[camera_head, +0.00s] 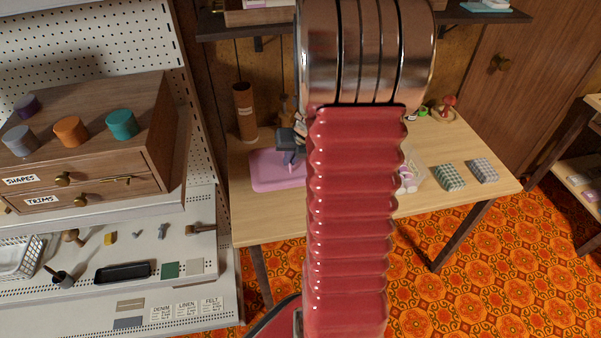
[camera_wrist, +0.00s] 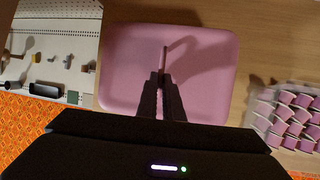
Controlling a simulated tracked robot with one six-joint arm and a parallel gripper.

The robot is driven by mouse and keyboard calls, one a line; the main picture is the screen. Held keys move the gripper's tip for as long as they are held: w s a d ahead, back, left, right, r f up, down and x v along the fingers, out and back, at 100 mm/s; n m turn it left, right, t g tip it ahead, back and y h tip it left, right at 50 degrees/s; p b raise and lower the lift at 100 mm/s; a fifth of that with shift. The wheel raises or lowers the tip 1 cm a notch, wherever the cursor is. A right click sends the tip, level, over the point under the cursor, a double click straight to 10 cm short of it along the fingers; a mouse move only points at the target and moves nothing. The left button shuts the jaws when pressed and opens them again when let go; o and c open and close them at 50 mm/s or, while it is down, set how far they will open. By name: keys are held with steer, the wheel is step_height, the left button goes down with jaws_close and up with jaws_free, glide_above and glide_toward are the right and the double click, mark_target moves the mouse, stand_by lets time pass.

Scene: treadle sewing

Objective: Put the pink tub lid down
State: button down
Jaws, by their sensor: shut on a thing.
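The pink tub lid (camera_head: 270,176) is a flat rounded rectangle at the left part of the wooden table (camera_head: 262,218). In the wrist view the lid (camera_wrist: 128,70) lies flat below my gripper, with a thin upright pink grip (camera_wrist: 165,55) at its middle. My gripper (camera_wrist: 161,80) is shut on that grip, and its dark jaws also show over the lid in the head view (camera_head: 289,147). I cannot tell whether the lid touches the table or hangs just above it. My red arm hides the lid's right end in the head view.
A clear tub (camera_wrist: 290,120) of pink and white pieces stands right of the lid. A brown cylinder (camera_head: 244,110) stands behind the lid. Checked bundles (camera_head: 449,177) lie at the table's right. A shelf unit (camera_head: 200,292) with small tools stands left.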

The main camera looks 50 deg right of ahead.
mark_target(291, 175)
steer(key=shift+f, duration=1.7)
steer(key=shift+f, duration=2.05)
steer(key=c, duration=1.9)
jaws_free()
steer(key=shift+r, duration=0.1)
steer(key=shift+v, duration=5.9)
